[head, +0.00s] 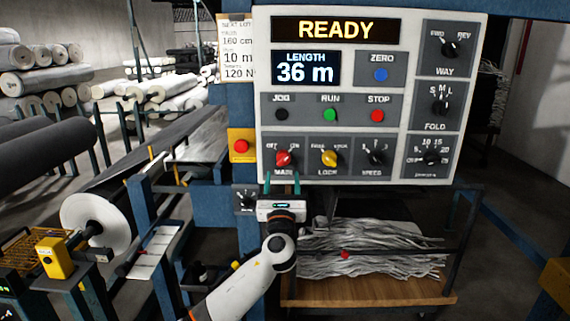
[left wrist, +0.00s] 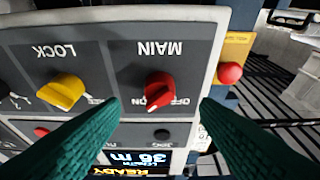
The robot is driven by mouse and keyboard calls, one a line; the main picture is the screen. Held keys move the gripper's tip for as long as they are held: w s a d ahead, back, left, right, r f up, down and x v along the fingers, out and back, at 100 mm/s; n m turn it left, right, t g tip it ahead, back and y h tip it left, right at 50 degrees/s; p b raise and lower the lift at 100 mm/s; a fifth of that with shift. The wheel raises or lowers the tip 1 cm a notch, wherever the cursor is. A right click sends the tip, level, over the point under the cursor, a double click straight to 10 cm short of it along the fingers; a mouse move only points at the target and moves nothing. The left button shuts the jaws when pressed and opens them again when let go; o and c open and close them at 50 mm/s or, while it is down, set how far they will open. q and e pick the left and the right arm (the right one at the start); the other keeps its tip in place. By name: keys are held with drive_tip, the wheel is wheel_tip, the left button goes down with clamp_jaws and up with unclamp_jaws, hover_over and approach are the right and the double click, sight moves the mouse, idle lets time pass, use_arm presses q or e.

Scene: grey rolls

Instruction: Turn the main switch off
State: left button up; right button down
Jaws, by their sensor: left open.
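The red MAIN switch (head: 283,158) sits at the lower left of the grey control panel (head: 413,50), with OFF at its left and ON at its right. It also shows in the left wrist view (left wrist: 158,88), where the panel looks upside down, and its pointer leans toward ON. My left gripper (head: 283,181) is just below the switch in the head view. In the left wrist view its green fingers (left wrist: 159,104) are spread apart, empty, one to each side of the switch and seemingly not touching it. My right gripper is in neither view.
The yellow LOCK knob (head: 330,158) is right of the MAIN switch. A red button on a yellow plate (head: 241,147) is just left of the panel. The display (head: 336,29) reads READY. A cart with grey strips (head: 370,247) stands below.

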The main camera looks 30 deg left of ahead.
sight(283, 163)
use_arm(q)
drive_tip(key=x, duration=0.6)
drive_tip(key=shift+f, duration=0.15)
drive_tip(key=shift+c, duration=0.5)
drive_tip(key=c, duration=0.9)
